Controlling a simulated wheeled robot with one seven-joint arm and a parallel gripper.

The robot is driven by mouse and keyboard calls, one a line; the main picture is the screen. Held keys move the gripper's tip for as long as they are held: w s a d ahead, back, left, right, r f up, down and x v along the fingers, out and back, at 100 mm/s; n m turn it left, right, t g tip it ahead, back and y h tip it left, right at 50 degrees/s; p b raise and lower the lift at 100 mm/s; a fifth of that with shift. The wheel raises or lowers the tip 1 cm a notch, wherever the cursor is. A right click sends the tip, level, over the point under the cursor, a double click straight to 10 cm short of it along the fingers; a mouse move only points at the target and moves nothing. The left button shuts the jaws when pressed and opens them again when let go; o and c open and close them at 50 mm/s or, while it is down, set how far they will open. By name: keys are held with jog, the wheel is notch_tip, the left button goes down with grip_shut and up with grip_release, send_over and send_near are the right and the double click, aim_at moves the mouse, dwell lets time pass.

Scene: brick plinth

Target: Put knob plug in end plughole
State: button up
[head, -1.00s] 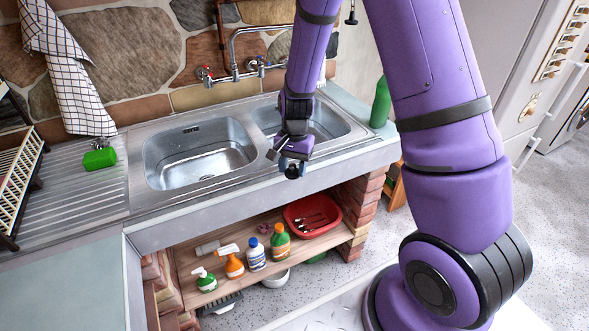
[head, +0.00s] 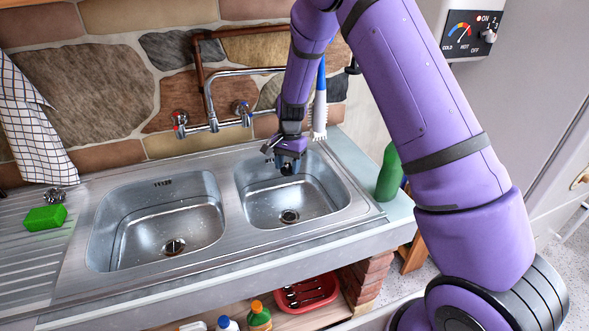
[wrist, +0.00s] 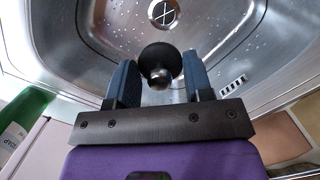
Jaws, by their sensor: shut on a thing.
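My gripper (head: 286,160) is shut on the knob plug (wrist: 163,62), a round black plug with a shiny metal knob. The plug shows between the two fingers in the wrist view, and as a small dark shape (head: 287,169) under the gripper in the head view. The gripper holds it above the right basin, apart from the basin floor. The end plughole (head: 289,216) is a round drain in the floor of this basin, nearest the counter's right end. It also shows at the top of the wrist view (wrist: 164,13), beyond the plug.
The left basin (head: 130,215) has its own plughole (head: 174,246). The tap (head: 213,115) and a blue-and-white brush (head: 319,105) are behind the basins. A green bottle (head: 388,172) stands right of the sink. A green sponge (head: 45,217) lies on the drainer. Both basins look empty.

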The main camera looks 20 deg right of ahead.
aim_at(289, 217)
jog(key=shift+w+d+f, duration=0.15)
jog(key=shift+w+d, duration=0.1)
jog(key=shift+w, duration=0.15)
jog(key=shift+f, duration=9.95)
jog(key=shift+f, duration=0.35)
jog(key=o, duration=1)
jog(key=shift+o, duration=0.2)
